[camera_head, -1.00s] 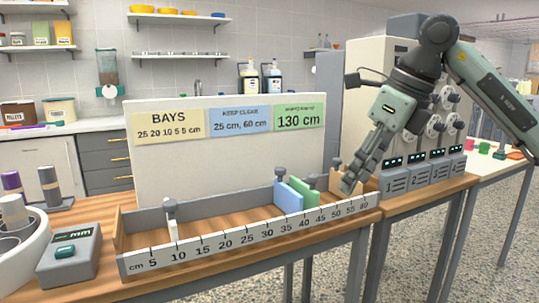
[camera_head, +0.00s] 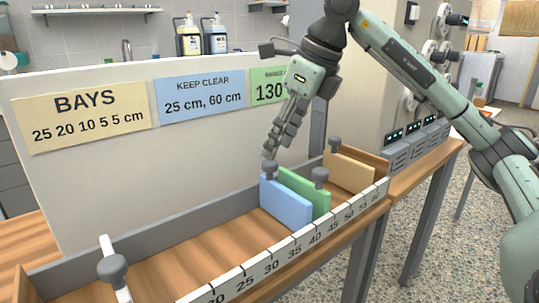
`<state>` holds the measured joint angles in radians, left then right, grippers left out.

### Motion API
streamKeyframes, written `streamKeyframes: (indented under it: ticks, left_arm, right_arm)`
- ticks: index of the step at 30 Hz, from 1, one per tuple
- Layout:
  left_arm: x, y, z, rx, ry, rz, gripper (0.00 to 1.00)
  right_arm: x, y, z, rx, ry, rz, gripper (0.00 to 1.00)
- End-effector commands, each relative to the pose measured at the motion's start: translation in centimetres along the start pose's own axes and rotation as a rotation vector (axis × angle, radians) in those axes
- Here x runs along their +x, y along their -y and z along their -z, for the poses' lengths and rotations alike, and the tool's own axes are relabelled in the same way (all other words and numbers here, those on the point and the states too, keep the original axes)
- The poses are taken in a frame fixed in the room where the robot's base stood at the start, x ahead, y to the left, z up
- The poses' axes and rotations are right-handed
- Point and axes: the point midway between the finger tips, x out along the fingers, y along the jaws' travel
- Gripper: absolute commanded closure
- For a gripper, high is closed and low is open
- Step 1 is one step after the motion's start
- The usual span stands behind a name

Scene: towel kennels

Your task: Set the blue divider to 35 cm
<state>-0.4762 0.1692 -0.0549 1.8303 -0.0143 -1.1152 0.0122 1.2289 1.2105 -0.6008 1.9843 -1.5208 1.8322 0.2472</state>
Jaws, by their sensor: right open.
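The blue divider (camera_head: 286,204) stands upright across the long tray (camera_head: 150,243), with its front end near the 40 mark of the cm scale (camera_head: 293,254). A grey knob (camera_head: 269,172) tops its back end. The green divider (camera_head: 305,190) stands close behind it on the higher-number side, with its own grey knob. My right gripper (camera_head: 270,153) is open and points down just above the blue divider's knob. I cannot tell whether the fingertips touch the knob. My left gripper is out of view.
A tan divider (camera_head: 349,172) stands farther along the tray, and a white divider (camera_head: 115,275) near its low end. A white board with BAYS (camera_head: 85,112) and KEEP CLEAR (camera_head: 200,97) signs rises behind the tray. Grey numbered boxes (camera_head: 397,155) stand beyond the far end.

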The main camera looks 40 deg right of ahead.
Motion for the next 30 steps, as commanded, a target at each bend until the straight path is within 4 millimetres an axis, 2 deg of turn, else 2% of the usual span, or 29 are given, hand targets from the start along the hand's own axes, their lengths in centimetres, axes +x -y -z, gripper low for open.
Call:
streamKeyframes:
  ticks: [3,7,18,30]
  left_arm:
    - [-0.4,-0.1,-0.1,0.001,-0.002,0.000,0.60]
    - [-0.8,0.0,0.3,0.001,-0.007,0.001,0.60]
    - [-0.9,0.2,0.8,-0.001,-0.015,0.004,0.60]
    - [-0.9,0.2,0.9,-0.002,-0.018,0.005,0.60]
  right_arm:
    - [2.0,0.0,0.1,-0.001,-0.003,0.000,0.53]
    - [3.5,0.0,0.0,0.000,-0.001,0.000,0.53]
    - [4.2,0.0,0.0,0.000,0.001,0.001,0.53]
    - [4.2,0.0,0.0,0.000,0.001,0.001,1.00]
